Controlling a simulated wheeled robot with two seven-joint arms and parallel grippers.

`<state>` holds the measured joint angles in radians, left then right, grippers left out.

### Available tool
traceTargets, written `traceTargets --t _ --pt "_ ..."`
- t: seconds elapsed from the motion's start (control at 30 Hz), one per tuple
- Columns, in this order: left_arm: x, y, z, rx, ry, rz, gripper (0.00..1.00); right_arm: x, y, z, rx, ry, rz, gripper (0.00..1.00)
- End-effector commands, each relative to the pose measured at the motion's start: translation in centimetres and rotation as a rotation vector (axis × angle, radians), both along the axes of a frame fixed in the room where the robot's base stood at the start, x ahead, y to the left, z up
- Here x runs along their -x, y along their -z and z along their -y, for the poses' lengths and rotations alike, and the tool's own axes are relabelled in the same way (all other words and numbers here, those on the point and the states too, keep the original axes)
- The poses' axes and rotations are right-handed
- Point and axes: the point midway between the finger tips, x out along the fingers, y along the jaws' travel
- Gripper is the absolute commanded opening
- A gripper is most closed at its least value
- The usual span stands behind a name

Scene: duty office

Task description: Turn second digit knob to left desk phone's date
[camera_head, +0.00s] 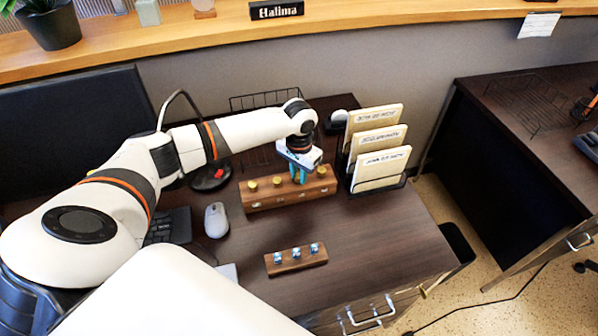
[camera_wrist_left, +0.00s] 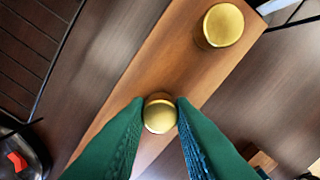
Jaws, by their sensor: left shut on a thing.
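A long wooden block (camera_head: 262,205) with a row of brass knobs and small digit marks on its front stands on the left desk. My left gripper (camera_head: 298,177) comes down onto it from above. In the left wrist view the green fingers (camera_wrist_left: 160,118) are shut on a brass knob (camera_wrist_left: 160,114), one on each side. Another brass knob (camera_wrist_left: 223,25) stands free near the block's end. In the head view two knobs show left of the gripper and one knob (camera_head: 321,171) right of it. The digits are too small to read. My right gripper is not in view.
A smaller wooden block (camera_head: 296,260) with three shiny knobs lies nearer the front. A mouse (camera_head: 216,220) and keyboard lie to the left. A file holder with folders (camera_head: 382,165) stands close right of the long block. The desk's front right is clear.

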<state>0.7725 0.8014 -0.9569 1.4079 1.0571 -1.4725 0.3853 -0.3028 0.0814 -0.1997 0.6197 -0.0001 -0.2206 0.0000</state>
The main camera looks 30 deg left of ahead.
Motion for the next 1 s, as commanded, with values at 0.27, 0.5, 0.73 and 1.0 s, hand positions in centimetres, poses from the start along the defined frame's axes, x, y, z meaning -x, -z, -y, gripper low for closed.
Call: traceTargets --t 0.27,0.5,0.73,1.0 --pt "0.0 -0.5 0.1 0.002 -0.087 -0.001 0.00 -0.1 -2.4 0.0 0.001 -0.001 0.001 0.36" --pt "0.0 -0.7 0.1 0.003 -0.259 -0.002 0.00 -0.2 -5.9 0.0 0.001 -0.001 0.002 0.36" --pt "0.0 -0.6 0.1 0.003 -0.430 -0.001 0.00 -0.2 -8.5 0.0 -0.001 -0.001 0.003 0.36" --pt "-0.1 -0.3 0.0 0.002 -0.570 0.001 0.00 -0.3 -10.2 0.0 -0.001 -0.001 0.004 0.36"
